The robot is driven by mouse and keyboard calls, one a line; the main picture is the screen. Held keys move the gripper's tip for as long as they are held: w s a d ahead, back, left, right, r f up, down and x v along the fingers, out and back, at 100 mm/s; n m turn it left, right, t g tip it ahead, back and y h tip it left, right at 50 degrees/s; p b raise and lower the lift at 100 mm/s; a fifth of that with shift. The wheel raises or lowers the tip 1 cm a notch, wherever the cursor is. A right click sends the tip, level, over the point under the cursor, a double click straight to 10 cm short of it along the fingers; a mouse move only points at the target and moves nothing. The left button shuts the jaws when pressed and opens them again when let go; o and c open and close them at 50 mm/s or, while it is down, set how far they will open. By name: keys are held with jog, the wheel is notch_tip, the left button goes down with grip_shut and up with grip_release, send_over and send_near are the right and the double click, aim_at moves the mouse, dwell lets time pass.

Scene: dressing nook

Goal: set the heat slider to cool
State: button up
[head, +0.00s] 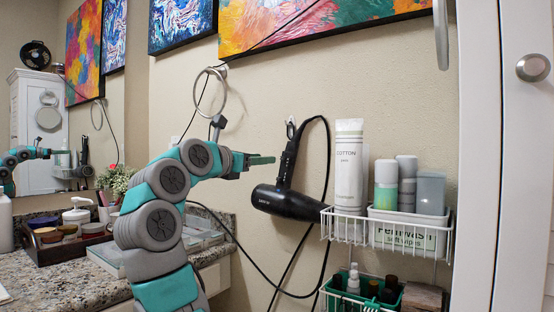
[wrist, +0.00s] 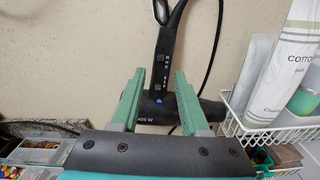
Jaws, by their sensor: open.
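A black hair dryer (head: 288,203) hangs upright by its handle against the wall, barrel at the bottom. In the wrist view its handle (wrist: 166,65) carries small switches with pale markings, and a blue triangle sits below them. The heat slider's setting is too small to read. My gripper (head: 270,160) is open and empty, just left of the handle in the head view. In the wrist view the two green fingers of my gripper (wrist: 159,73) lie on either side of the lower handle, apart from each other. I cannot tell whether they touch it.
A white wire rack (head: 345,229) with a cotton tube (head: 349,165) and bottles stands close right of the dryer. The black cord (head: 257,268) loops below and around it. A towel ring (head: 210,92) hangs left. A granite counter (head: 75,278) lies at lower left.

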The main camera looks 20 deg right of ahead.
aim_at(281, 157)
jog(key=x, duration=0.7)
jog(key=shift+d+r, duration=0.1)
jog(key=shift+d, duration=0.1)
jog(key=shift+c, duration=0.3)
grip_shut()
dwell(0.9)
